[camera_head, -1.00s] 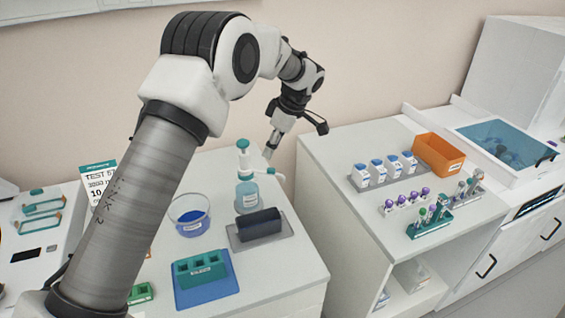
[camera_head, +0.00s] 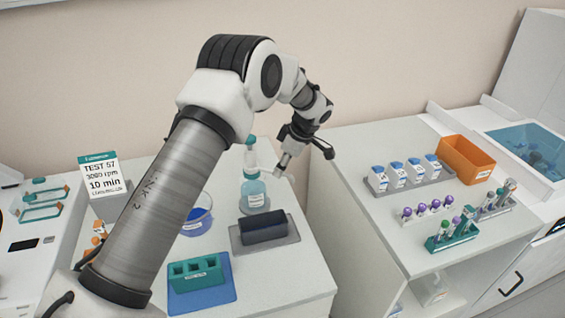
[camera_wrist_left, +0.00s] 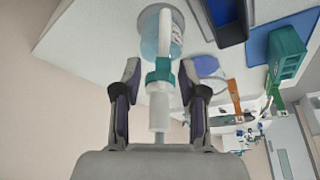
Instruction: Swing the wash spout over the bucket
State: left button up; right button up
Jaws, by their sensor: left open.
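The wash bottle (camera_head: 254,192), pale blue with a teal collar and white top, stands on the left bench. In the left wrist view its pale blue body (camera_wrist_left: 151,40) is at the top, with the white spout (camera_wrist_left: 164,30) running across it. My left gripper (camera_head: 286,160) is just right of the bottle's upper part. In the wrist view my left gripper (camera_wrist_left: 163,95) is open, its fingers on either side of the white top, apart from it. A clear round vessel with blue contents (camera_head: 199,224), likely the bucket, stands left of the bottle, partly behind my arm.
A teal rack (camera_head: 195,272) lies on a blue mat. A sign card (camera_head: 101,176) stands left. The right bench holds an orange bin (camera_head: 466,160) and tube racks. A gap separates the benches.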

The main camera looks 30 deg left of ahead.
pick_arm(q)
jog(key=shift+s+r, duration=0.15)
jog(key=shift+c, duration=0.4)
jog(key=shift+s, duration=0.1)
grip_shut()
pick_arm(e)
jog(key=shift+s, duration=0.15)
jog(key=shift+f, duration=0.1)
